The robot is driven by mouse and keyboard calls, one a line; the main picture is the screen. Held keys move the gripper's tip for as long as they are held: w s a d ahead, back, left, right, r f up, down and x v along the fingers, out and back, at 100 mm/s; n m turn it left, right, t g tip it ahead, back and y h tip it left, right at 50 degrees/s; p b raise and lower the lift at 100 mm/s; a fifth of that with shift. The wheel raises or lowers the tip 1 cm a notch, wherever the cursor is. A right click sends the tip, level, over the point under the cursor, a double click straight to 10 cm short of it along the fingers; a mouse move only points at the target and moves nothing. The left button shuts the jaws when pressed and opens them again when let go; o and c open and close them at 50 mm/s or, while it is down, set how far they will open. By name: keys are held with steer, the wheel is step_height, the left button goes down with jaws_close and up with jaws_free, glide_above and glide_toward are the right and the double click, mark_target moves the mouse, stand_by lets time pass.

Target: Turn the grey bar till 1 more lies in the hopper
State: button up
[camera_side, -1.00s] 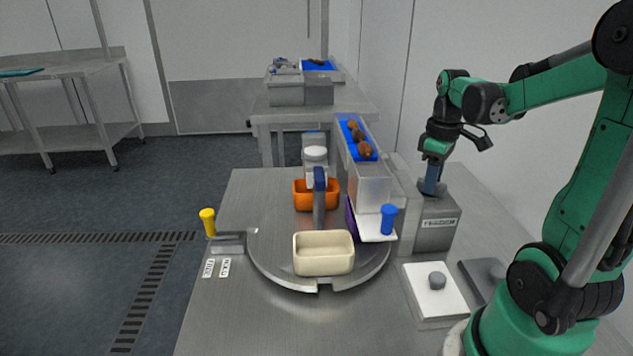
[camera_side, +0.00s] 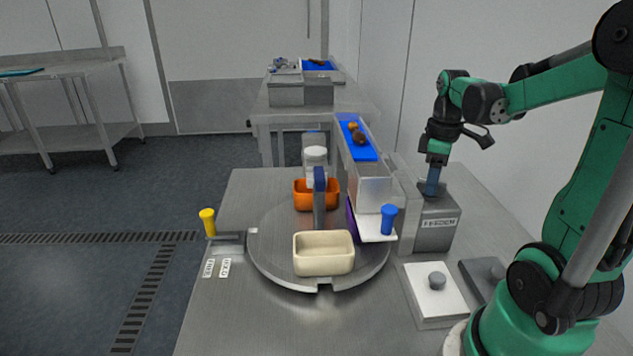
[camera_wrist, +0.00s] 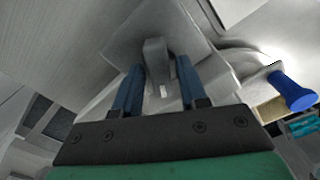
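My gripper (camera_side: 436,182) points down at the top of the grey feeder box (camera_side: 437,228) on the right of the table. In the wrist view its two blue fingers (camera_wrist: 158,72) stand on either side of the grey bar (camera_wrist: 156,62). Whether both fingers press on the bar is not clear. In the side view the gripper hides the bar. Two brown dates (camera_side: 358,137) lie close together on the upper part of the blue belt (camera_side: 366,155). A clear-walled box (camera_side: 374,190) stands below the belt's near end; I see no date in it.
A round turntable (camera_side: 275,262) carries a cream tray (camera_side: 323,262) and an orange tray (camera_side: 316,204). A blue knob (camera_side: 388,218) stands left of the feeder box, a yellow knob (camera_side: 208,220) at the table's left. A white plate with a grey button (camera_side: 436,282) lies in front of the feeder.

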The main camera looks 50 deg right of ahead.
steer(key=shift+r, duration=2.85)
